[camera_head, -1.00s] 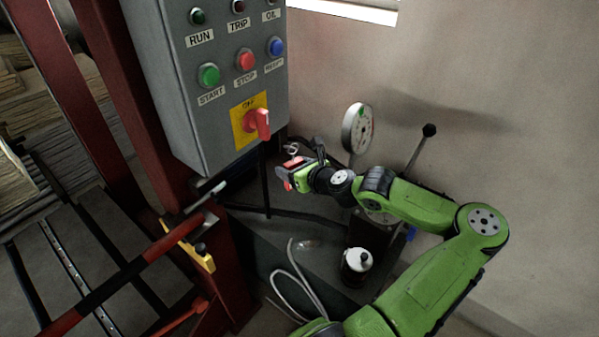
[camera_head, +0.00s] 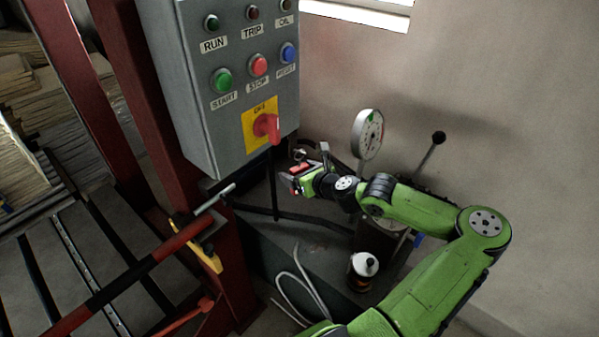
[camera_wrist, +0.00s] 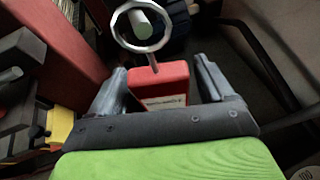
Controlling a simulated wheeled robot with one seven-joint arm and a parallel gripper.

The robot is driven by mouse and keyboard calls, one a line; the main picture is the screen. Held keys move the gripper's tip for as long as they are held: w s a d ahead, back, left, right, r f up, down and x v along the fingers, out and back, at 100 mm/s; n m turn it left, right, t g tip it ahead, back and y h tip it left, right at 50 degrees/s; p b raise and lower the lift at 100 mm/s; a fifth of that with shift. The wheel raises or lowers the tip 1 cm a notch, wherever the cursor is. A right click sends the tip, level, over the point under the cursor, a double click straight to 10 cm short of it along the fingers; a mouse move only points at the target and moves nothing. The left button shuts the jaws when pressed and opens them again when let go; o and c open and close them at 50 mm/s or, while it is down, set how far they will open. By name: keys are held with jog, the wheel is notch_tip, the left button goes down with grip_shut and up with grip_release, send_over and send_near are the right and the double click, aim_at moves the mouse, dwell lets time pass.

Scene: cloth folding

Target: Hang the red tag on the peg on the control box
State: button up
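The red tag (camera_wrist: 160,86) is a small red block with a white label and a metal ring (camera_wrist: 128,30) at its top. In the wrist view it sits between the fingers of my gripper (camera_wrist: 163,85). The fingers stand apart, with a narrow dark gap beside the tag at the right. A pale round peg end (camera_wrist: 141,26) shows inside the ring's outline; I cannot tell whether the ring is threaded on it. In the head view my gripper (camera_head: 306,170) is just below and right of the control box (camera_head: 228,125), with the red tag (camera_head: 299,168) small there.
A red rotary switch (camera_head: 267,125) sticks out of the box front near my gripper. A round gauge (camera_head: 367,135) and a black-knobbed lever (camera_head: 438,138) stand to the right. A white-topped bottle (camera_head: 363,268) stands below my arm. Red machine posts (camera_head: 130,95) are at left.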

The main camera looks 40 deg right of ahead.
jog(key=shift+o, duration=0.7)
jog(key=p+v, duration=0.4)
jog(key=v, duration=1.1)
jog(key=shift+s+r+p, duration=0.2)
jog(key=shift+s+p, duration=0.1)
jog(key=shift+s, duration=0.05)
